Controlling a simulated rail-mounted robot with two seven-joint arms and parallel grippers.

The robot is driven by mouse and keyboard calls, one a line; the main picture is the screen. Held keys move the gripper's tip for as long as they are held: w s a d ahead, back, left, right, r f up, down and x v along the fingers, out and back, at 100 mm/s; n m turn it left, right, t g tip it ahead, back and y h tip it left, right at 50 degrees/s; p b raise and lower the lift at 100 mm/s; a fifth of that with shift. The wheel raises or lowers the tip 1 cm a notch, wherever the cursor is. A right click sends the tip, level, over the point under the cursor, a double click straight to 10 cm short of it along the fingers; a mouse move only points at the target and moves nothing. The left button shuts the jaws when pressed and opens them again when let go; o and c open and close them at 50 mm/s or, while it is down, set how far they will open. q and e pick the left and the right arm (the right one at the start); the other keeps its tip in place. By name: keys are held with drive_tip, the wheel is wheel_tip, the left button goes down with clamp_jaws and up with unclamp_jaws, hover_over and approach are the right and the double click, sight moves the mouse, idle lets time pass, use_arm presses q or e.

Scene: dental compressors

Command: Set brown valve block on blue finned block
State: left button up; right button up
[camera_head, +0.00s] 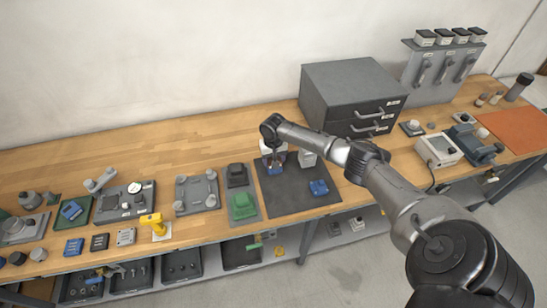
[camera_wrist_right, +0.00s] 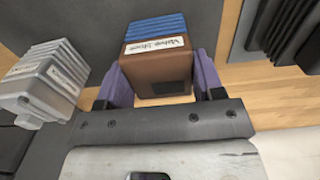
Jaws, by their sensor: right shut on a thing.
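The brown valve block (camera_wrist_right: 158,70), with a white label, is between the purple fingers of my right gripper (camera_wrist_right: 162,85) in the right wrist view. The gripper is shut on it. A blue finned block (camera_wrist_right: 155,28) shows right beyond the brown block's labelled edge; I cannot tell whether they touch. In the head view my right gripper (camera_head: 274,160) is over the dark mat's back left part, close above a blue finned block (camera_head: 275,171). The brown block is too small to make out there. My left gripper is not in view.
Another blue block (camera_head: 318,187) lies on the dark mat (camera_head: 290,204). A pale grey finned block (camera_wrist_right: 48,80) stands left of my gripper in the right wrist view. A grey drawer cabinet (camera_head: 345,95) stands behind right. A green tray (camera_head: 243,207) is left of the mat.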

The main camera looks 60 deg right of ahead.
idle(0.4)
drive_tip(key=shift+p, duration=0.45)
idle(1.0)
drive_tip(key=shift+f+p, duration=0.1)
drive_tip(key=shift+p, duration=0.35)
drive_tip(key=o, duration=0.9)
drive_tip(key=shift+o, duration=1.1)
drive_tip(key=shift+o, duration=0.8)
